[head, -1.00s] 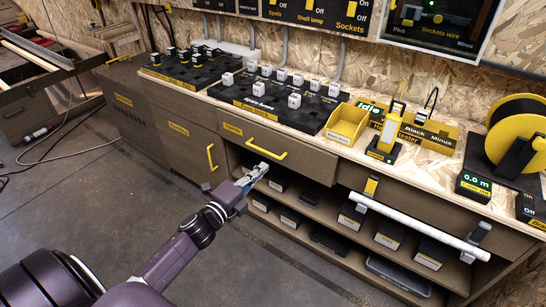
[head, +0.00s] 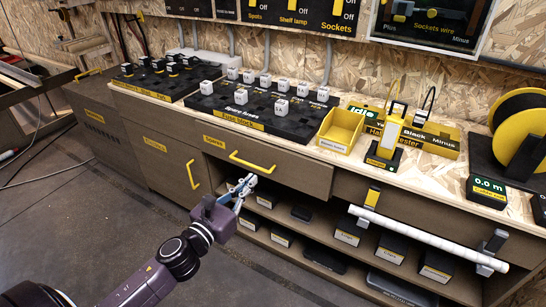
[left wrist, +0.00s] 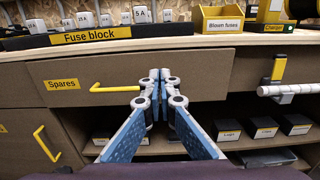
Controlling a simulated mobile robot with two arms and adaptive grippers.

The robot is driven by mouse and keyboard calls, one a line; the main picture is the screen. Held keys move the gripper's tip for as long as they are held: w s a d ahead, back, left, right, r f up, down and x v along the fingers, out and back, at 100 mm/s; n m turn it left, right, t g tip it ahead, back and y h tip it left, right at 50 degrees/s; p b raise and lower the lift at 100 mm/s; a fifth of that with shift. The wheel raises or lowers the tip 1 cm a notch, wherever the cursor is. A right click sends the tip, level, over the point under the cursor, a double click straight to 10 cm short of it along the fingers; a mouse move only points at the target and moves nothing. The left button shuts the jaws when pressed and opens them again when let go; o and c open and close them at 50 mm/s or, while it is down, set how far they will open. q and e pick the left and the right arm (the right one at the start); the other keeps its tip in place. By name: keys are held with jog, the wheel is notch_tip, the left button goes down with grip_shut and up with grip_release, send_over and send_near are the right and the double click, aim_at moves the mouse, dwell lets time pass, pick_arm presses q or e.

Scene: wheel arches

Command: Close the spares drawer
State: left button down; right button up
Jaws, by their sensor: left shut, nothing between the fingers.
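The spares drawer (head: 290,172) is a brown front with a yellow bar handle (head: 252,163) and a yellow Spares label (left wrist: 61,85), under the worktop. Its front appears to stand a little proud of the panel at its right, so it looks slightly open. My left gripper (head: 249,180) is shut and empty, just in front of the drawer. In the left wrist view its closed fingertips (left wrist: 160,73) overlap the drawer front at the right end of the handle. I cannot tell whether they touch it. My right gripper is out of view.
The fuse block (head: 250,119) and a yellow blown fuses bin (head: 340,130) stand on the worktop above. Open shelves with dark boxes (head: 347,231) lie below. A white tube (head: 425,238) sits in holders at the right. A cupboard door handle (head: 192,174) projects at the left.

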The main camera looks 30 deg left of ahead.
aim_at(279, 151)
pick_arm(q)
jog(key=w, duration=0.8)
jog(key=w+d+b, duration=0.1)
jog(key=w, duration=0.4)
jog(key=shift+w, duration=0.15)
